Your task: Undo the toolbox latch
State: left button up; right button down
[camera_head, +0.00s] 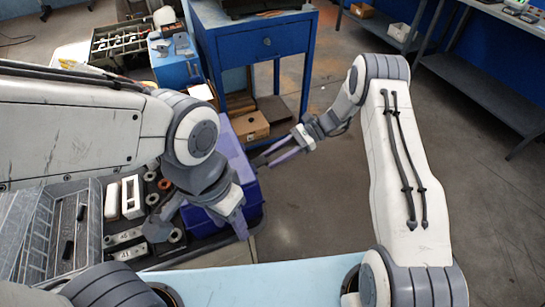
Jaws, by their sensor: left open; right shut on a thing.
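The toolbox (232,150) is a blue-purple box in the middle of the view, partly covered by my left wrist. My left gripper (203,222) is open over the toolbox's left front part, its two fingers spread and pointing down. I see nothing between them. My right gripper (266,160) reaches in from the right, and its fingertips are at the toolbox's right side. It is shut on a small part there, apparently the latch. The fingers hide that part, so I cannot tell whether the latch is fastened.
Left of the toolbox, a dark tray (97,213) holds white blocks, rings and metal pieces. A wire rack (35,235) stands at far left. A blue cabinet (262,45) stands behind, with a cardboard box (250,126) below. Floor at right is clear.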

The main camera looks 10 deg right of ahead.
jog(key=shift+f, duration=0.6)
jog(key=shift+s+f+b, duration=0.1)
jog(key=shift+f+b, duration=0.05)
jog(key=shift+b, duration=0.2)
jog(key=shift+c, duration=2.2)
grip_release()
jog(key=b+v, duration=0.2)
jog(key=v, duration=0.8)
jog(key=shift+d+r, duration=0.25)
